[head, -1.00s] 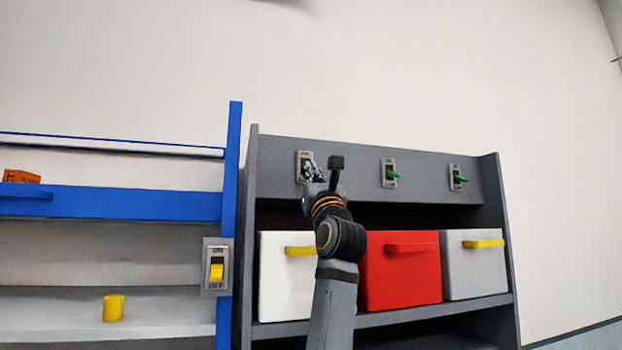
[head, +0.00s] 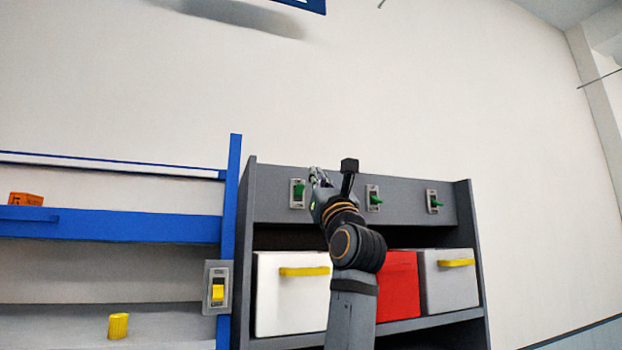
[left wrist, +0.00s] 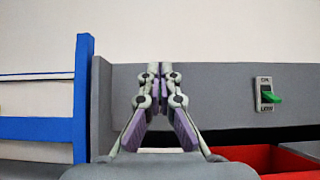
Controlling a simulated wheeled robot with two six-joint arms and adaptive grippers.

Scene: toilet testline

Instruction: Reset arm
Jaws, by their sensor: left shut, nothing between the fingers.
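My left gripper (head: 318,178) is shut and empty, in front of the grey panel at the top of the shelf unit. It shows just right of the left green-lever switch (head: 298,194), whose lever points up. In the left wrist view the shut fingertips (left wrist: 160,69) stand together before the grey panel (left wrist: 222,90), and a green-lever switch (left wrist: 267,94) shows to their right. The middle switch (head: 373,198) and right switch (head: 434,202) are right of my arm. I cannot tell the gripper's exact gap to the panel. My right gripper is not in view.
Below the panel are a white bin (head: 290,300), a red bin (head: 398,285) partly behind my arm, and a grey bin (head: 450,285). A blue-framed shelf (head: 232,180) with a yellow switch (head: 217,291) stands left.

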